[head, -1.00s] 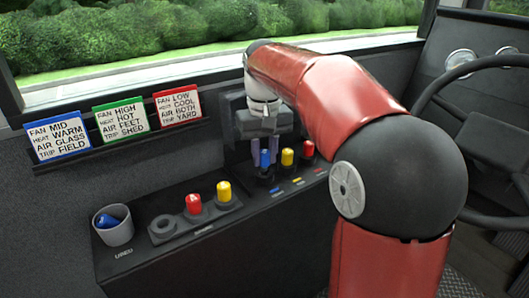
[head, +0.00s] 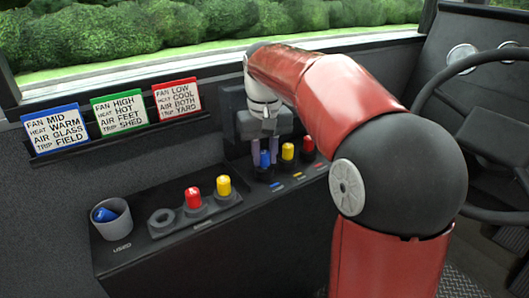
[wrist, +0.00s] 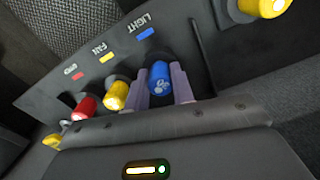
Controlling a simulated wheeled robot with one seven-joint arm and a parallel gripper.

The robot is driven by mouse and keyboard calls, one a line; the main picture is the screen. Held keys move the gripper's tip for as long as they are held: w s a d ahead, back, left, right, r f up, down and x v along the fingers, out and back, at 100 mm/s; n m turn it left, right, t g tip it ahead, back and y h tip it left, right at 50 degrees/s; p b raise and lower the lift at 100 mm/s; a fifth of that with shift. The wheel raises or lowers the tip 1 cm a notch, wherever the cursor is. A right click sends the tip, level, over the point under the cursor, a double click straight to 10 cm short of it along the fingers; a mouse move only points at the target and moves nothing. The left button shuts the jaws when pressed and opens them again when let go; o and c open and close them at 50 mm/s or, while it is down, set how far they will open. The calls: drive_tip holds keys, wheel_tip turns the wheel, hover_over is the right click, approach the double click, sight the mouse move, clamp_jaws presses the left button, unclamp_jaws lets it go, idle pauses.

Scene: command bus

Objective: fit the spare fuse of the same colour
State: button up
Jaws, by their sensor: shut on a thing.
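My gripper (head: 264,150) is shut on a blue fuse (head: 265,159), one finger on each side of it. The fuse is upright in or at the left socket of the panel's right row; whether it is fully seated is hidden. In the wrist view the blue fuse (wrist: 160,77) lies between the fingers, beside the blue mark and the LIGHT label (wrist: 142,22). A yellow fuse (head: 288,151) and a red fuse (head: 308,144) stand to its right. Another blue fuse (head: 105,215) lies in the grey USED cup (head: 118,232).
The spare rack (head: 170,230) has an empty left socket (head: 161,219), a red fuse (head: 193,198) and a yellow fuse (head: 223,186). Blue, green and red framed cards (head: 122,113) stand on the ledge behind. A steering wheel (head: 430,100) is at the right.

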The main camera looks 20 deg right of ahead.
drive_tip(key=shift+f, duration=0.45)
idle(0.3)
drive_tip(key=o, duration=1)
drive_tip(key=shift+o, duration=0.2)
wheel_tip(320, 180, up, 8)
drive_tip(key=shift+f+p, duration=0.15)
drive_tip(key=shift+p, duration=0.55)
